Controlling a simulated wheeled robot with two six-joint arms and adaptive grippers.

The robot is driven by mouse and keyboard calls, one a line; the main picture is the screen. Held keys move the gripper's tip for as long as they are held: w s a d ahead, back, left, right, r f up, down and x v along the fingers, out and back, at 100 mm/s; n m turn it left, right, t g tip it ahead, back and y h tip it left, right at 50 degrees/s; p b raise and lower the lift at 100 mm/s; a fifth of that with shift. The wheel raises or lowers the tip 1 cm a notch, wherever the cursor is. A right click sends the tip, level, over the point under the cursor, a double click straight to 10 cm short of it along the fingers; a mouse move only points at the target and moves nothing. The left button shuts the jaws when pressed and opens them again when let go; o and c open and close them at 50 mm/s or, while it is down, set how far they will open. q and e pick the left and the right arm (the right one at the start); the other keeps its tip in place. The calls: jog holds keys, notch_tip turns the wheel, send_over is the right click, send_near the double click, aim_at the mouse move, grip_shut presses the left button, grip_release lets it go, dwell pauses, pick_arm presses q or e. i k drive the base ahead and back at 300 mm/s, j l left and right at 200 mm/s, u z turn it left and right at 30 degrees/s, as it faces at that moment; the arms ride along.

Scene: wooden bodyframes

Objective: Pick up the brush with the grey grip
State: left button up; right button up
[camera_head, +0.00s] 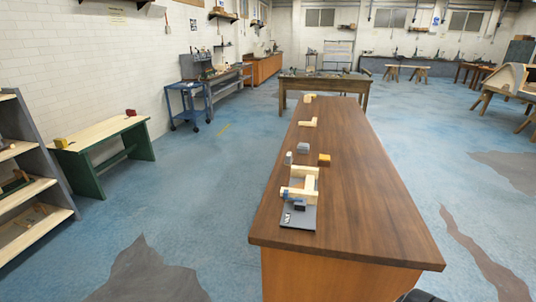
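I cannot clearly make out a brush with a grey grip.
More pale wooden pieces (308,122) lie farther along the table. The table's right side and near end are bare. A green-legged bench (103,137) and a shelf rack (25,160) stand at the left. Blue floor lies open between them and the table.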

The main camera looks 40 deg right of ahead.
aim_at(289, 156)
jog(key=i+j+u, duration=0.1)
jog(key=i, duration=0.75)
jog(key=i+j+u, duration=0.1)
jog(key=i, duration=0.8)
jog(key=i+l+z, duration=0.15)
jog(key=i+z, duration=0.55)
jog(key=z, duration=0.25)
jog(key=i+j+z, duration=0.1)
jog(key=i+z, duration=0.35)
jog(key=i+j+z, duration=0.25)
jog(key=z, duration=0.25)
